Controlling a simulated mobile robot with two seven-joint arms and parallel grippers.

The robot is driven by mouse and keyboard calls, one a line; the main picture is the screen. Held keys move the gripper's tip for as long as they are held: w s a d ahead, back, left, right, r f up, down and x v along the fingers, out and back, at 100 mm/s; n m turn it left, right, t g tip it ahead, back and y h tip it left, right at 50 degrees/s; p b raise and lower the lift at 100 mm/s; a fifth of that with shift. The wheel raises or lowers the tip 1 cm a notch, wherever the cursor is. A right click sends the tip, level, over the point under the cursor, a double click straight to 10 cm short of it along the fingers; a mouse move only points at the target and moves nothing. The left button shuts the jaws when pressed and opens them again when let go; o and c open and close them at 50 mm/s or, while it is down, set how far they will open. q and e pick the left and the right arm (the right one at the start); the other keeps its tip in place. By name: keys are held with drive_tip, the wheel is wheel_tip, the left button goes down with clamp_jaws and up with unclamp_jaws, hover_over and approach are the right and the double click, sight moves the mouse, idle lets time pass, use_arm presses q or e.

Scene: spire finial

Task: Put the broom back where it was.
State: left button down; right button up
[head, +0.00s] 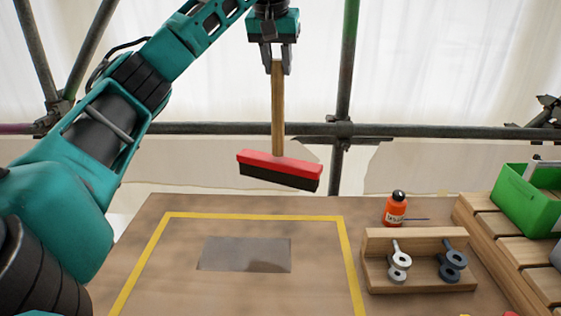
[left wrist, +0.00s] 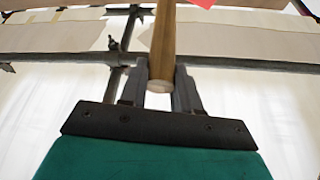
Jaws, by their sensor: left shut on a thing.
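The broom has a wooden handle (head: 278,110) and a red head with dark bristles (head: 279,170). It hangs upright, head down, in the air above the far edge of the board. My left gripper (head: 277,66) is shut on the top end of the handle. In the left wrist view the handle (left wrist: 164,45) sits between the two fingers (left wrist: 160,88), and a bit of the red head (left wrist: 203,3) shows at the top edge. My right gripper is in neither view.
A yellow-taped outline (head: 255,217) on the brown board surrounds a grey patch (head: 244,254). To the right stand an orange bottle (head: 396,209), a wooden holder (head: 420,285) with metal eye parts, and a green bin (head: 527,200) on slats. Scaffold poles (head: 420,131) run behind.

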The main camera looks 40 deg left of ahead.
use_arm(q)
drive_tip(key=b, duration=0.2)
approach(278, 138)
drive_tip(key=w+a+f, duration=0.2)
drive_tip(key=w+f, duration=0.1)
drive_tip(key=w+a+f, duration=0.1)
drive_tip(key=shift+w+f, duration=0.2)
drive_tip(key=shift+f, duration=0.1)
drive_tip(key=shift+f+b, duration=0.5)
drive_tip(key=shift+f, duration=2.05)
drive_tip(key=c, duration=0.8)
unclamp_jaws()
drive_tip(key=shift+f, duration=0.15)
drive_tip(key=p+v, duration=0.1)
drive_tip(key=v, duration=1.1)
